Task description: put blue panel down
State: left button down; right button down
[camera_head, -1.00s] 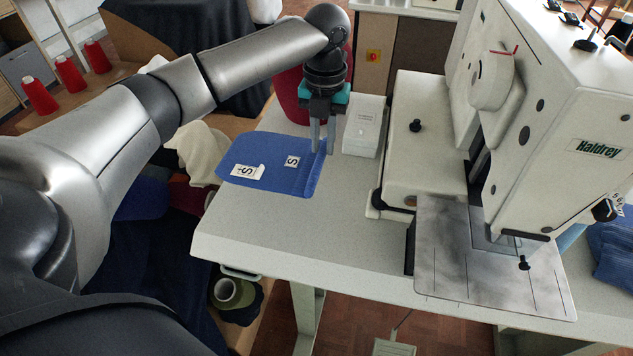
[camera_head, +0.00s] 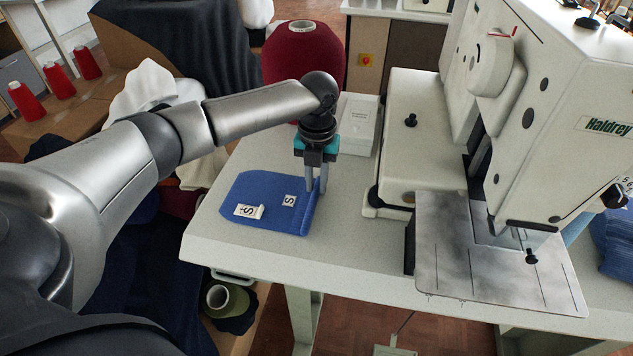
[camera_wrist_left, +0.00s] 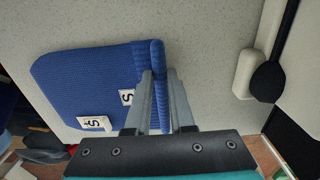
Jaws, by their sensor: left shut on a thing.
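The blue panel (camera_head: 262,205) is a flat knitted piece with two white S labels, at the left end of the table in the head view. It appears to lie on or just above the tabletop; I cannot tell if it fully touches. My left gripper (camera_head: 316,186) points down and is shut on the panel's thick right edge. In the left wrist view the panel (camera_wrist_left: 88,88) extends left from the fingers (camera_wrist_left: 160,90), which pinch its folded edge. My right gripper is not in view.
The white table (camera_head: 340,245) is clear in front of the panel. A white box (camera_head: 357,125) and a dark red yarn cone (camera_head: 302,65) stand behind the gripper. The buttonhole machine (camera_head: 545,110) with its metal plate (camera_head: 490,265) stands to the right.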

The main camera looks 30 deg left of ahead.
pick_arm(q)
jog(key=shift+f, duration=0.15)
jog(key=c, duration=1.1)
grip_release()
jog(key=shift+c, duration=0.2)
jog(key=o, duration=0.4)
jog(key=shift+c, duration=0.2)
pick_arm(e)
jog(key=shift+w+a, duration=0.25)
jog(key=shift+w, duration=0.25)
pick_arm(q)
notch_tip(320, 180, up, 12)
jog(key=p, duration=0.3)
jog(key=shift+r+p, duration=0.2)
jog(key=shift+p, duration=0.15)
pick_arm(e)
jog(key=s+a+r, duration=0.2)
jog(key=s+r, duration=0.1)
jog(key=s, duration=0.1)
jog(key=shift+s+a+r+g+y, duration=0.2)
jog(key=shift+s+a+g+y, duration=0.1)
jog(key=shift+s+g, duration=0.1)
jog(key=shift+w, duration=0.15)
